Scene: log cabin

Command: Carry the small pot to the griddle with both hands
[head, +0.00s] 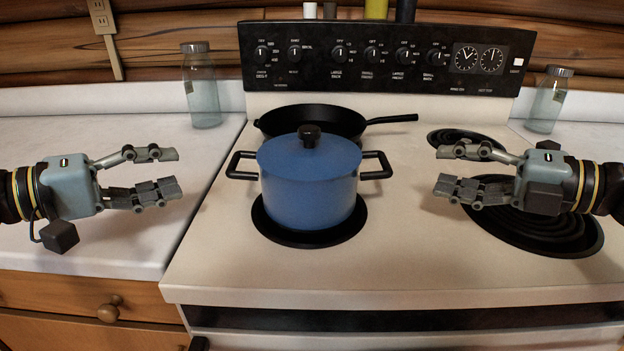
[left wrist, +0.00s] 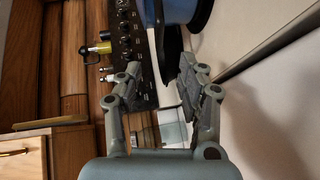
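A blue pot (head: 308,185) with a black-knobbed lid and two black side handles stands upright on the front left burner (head: 270,232). Its upper edge is partly visible at the top of the left wrist view (left wrist: 178,10). My left gripper (head: 176,170) is open and empty over the white counter, left of the pot's left handle (head: 238,167) and apart from it. My right gripper (head: 442,170) is open and empty over the right burners, right of the pot's right handle (head: 381,164) and apart from it. A round black pan (head: 290,121), possibly the griddle, lies behind the pot.
The pan's handle (head: 394,119) points right. Coil burners (head: 540,232) lie under my right gripper. A control panel (head: 380,60) with knobs rises behind. Glass jars stand at the back left (head: 203,98) and back right (head: 547,103). The stove's front strip is clear.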

